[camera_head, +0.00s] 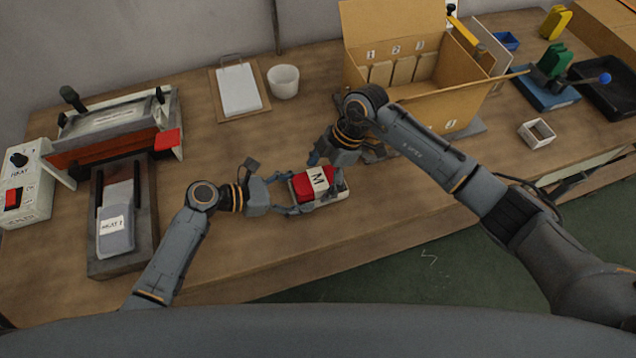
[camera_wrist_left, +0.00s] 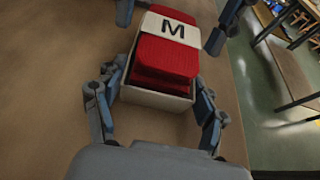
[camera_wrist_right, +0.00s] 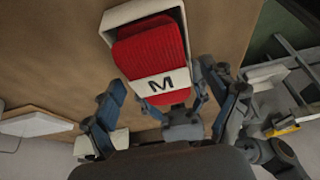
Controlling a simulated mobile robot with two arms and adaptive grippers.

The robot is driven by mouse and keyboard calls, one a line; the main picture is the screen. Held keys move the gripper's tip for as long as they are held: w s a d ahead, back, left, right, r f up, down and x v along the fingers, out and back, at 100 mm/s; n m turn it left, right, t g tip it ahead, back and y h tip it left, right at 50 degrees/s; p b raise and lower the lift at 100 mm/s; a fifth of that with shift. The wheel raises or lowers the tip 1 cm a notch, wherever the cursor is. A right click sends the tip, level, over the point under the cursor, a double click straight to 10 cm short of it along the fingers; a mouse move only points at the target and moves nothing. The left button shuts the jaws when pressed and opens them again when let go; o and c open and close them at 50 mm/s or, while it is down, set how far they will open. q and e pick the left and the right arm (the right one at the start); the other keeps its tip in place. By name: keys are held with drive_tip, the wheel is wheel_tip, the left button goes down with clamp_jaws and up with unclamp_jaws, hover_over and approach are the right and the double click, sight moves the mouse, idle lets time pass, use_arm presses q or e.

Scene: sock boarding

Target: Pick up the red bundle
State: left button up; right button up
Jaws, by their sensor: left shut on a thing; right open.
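The red bundle (camera_head: 313,183) has a white band marked M and rests in a small white tray (camera_head: 341,193) on the table. My left gripper (camera_head: 284,196) has its fingers on both sides of the tray's near end. The left wrist view shows the tray (camera_wrist_left: 155,98) between its fingers and the red bundle (camera_wrist_left: 163,62) inside, rising above the rim. My right gripper (camera_head: 318,157) is open just above and behind the bundle. In the right wrist view the bundle (camera_wrist_right: 150,55) lies ahead of its spread fingers, and I cannot tell whether they touch it.
A cardboard box (camera_head: 455,95) with compartments stands behind my right arm. A heat press (camera_head: 115,130) and a dark block (camera_head: 125,255) are at left. A white cup (camera_head: 283,82) and a clipboard (camera_head: 239,90) are at the back. The table's front edge is close.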

sight(321, 178)
use_arm(q)
drive_tip(key=shift+s+f, duration=0.1)
use_arm(e)
drive_tip(key=shift+f, duration=0.1)
drive_tip(key=c, duration=1.3)
wheel_tip(321, 178, up, 11)
drive_tip(key=shift+f, duration=0.2)
drive_tip(key=shift+c, duration=0.2)
use_arm(q)
drive_tip(key=o, duration=1.2)
drive_tip(key=shift+a, duration=0.1)
